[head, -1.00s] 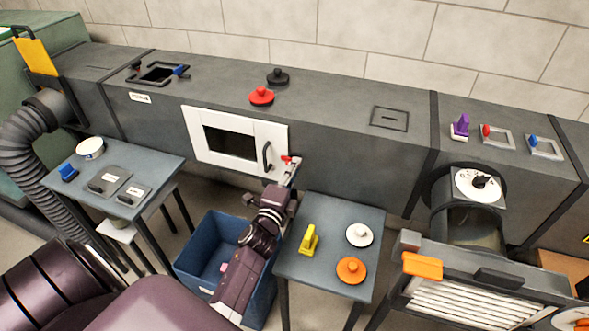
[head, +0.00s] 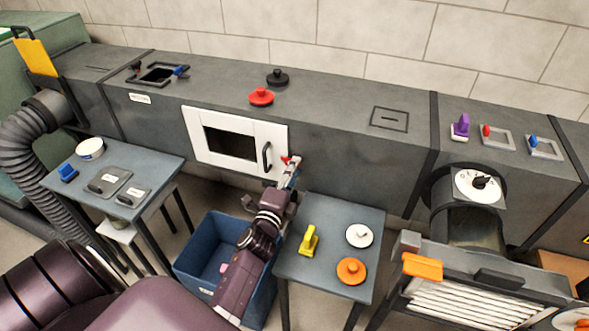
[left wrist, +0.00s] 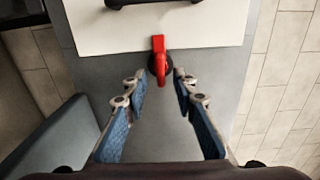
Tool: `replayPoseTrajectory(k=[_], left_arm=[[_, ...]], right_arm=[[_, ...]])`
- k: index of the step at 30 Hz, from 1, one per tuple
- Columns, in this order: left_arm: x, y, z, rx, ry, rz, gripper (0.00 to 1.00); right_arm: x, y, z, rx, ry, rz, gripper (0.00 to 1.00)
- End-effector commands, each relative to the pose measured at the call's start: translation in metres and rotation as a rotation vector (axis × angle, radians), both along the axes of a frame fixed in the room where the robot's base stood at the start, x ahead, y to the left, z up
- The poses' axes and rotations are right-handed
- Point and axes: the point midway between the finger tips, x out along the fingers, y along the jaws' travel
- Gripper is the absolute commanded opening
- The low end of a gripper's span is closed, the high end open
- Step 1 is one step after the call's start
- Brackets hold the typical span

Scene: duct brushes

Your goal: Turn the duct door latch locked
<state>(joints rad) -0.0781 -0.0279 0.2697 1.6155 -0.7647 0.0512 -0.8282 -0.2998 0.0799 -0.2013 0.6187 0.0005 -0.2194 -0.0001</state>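The white duct door (head: 236,143) is shut flat against the duct's front, with a dark window and a black handle (head: 267,156). The red latch (head: 286,160) sits by the door's right edge in the head view, partly hidden by my gripper. In the left wrist view the red latch (left wrist: 160,60) stands on a dark round base, its upper end overlapping the white door's edge (left wrist: 110,35). My left gripper (head: 291,166) is at the latch; in the left wrist view its open fingers (left wrist: 158,82) lie either side of the latch's lower end, with gaps. My right gripper is out of view.
A blue bin (head: 200,250) stands below the door under my left arm. A table (head: 330,215) with a yellow brush (head: 309,241) and white and orange round pieces is to the right. Red (head: 261,96) and black (head: 278,77) knobbed pieces sit on the duct.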

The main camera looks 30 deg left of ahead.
Motion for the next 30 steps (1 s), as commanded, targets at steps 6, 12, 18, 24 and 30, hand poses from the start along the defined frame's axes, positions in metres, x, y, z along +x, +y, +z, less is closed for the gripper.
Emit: replayPoseTrajectory(k=[6,12,18,24,30], left_arm=[[-0.039,-0.009,-0.002,-0.002,0.004,0.001,0.25],[-0.08,-0.019,-0.002,-0.003,0.003,0.002,0.25],[-0.105,-0.025,-0.001,0.0,0.002,0.0,0.25],[-0.111,-0.027,0.0,0.001,0.0,0.0,0.25],[-0.111,-0.027,0.0,0.0,0.0,0.0,0.25]], right_arm=[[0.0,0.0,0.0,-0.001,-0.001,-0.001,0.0],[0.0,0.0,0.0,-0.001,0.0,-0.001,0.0],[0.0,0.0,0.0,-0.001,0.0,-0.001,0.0],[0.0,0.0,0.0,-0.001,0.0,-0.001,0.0],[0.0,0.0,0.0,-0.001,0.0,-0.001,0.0]])
